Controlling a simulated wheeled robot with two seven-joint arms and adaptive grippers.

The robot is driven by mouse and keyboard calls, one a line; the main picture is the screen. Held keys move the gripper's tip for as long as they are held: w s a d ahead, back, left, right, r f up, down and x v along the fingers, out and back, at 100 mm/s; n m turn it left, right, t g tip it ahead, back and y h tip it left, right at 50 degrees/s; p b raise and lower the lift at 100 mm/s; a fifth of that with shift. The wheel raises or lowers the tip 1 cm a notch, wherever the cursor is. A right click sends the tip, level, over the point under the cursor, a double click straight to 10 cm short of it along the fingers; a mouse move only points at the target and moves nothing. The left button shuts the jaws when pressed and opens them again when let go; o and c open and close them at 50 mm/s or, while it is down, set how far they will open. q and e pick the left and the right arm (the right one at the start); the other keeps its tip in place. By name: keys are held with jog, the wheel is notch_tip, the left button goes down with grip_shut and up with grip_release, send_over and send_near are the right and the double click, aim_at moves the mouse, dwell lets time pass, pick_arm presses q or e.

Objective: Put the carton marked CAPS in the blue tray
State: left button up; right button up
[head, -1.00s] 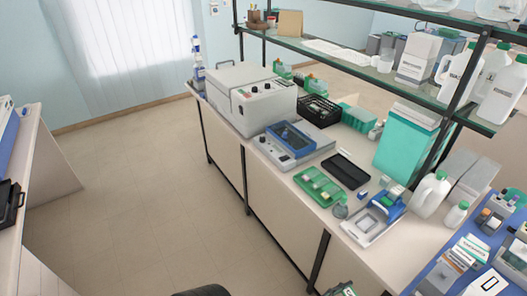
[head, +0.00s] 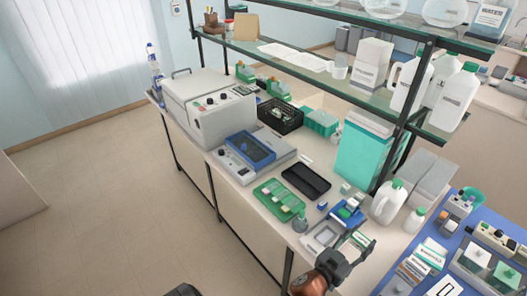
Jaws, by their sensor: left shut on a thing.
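My left gripper (head: 356,246) is shut on a small white-and-green carton (head: 361,239), held near the front edge of the bench. The fingers hide part of the carton, and its marking is too small to read. A large blue tray or mat (head: 487,208) lies at the right end of the bench, to the right of the gripper, with bottles and cartons on it. I cannot read CAPS on any carton. My right gripper is not in view.
Left of the gripper are a balance-like device (head: 322,236), a green rack (head: 280,199) and a black tray (head: 306,181). White jugs (head: 387,203) stand behind it. A glass shelf (head: 300,68) overhangs the back. Cartons (head: 425,258) crowd the blue surface's front left.

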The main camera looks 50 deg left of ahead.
pick_arm(q)
jog(key=shift+w+a+r, duration=0.1)
jog(key=shift+w+r, duration=0.25)
jog(key=shift+w, duration=0.2)
jog(key=shift+w+a, duration=0.1)
jog(key=shift+f+b, duration=0.3)
jog(key=shift+f, duration=0.55)
jog(key=b, duration=0.1)
send_over(353, 256)
notch_tip(353, 256, down, 4)
jog(key=shift+f, duration=0.1)
jog(key=shift+f+b, duration=0.4)
jog(key=shift+f, duration=0.1)
notch_tip(353, 256, down, 3)
jog(key=shift+f+b, duration=0.1)
jog(key=shift+b, duration=0.55)
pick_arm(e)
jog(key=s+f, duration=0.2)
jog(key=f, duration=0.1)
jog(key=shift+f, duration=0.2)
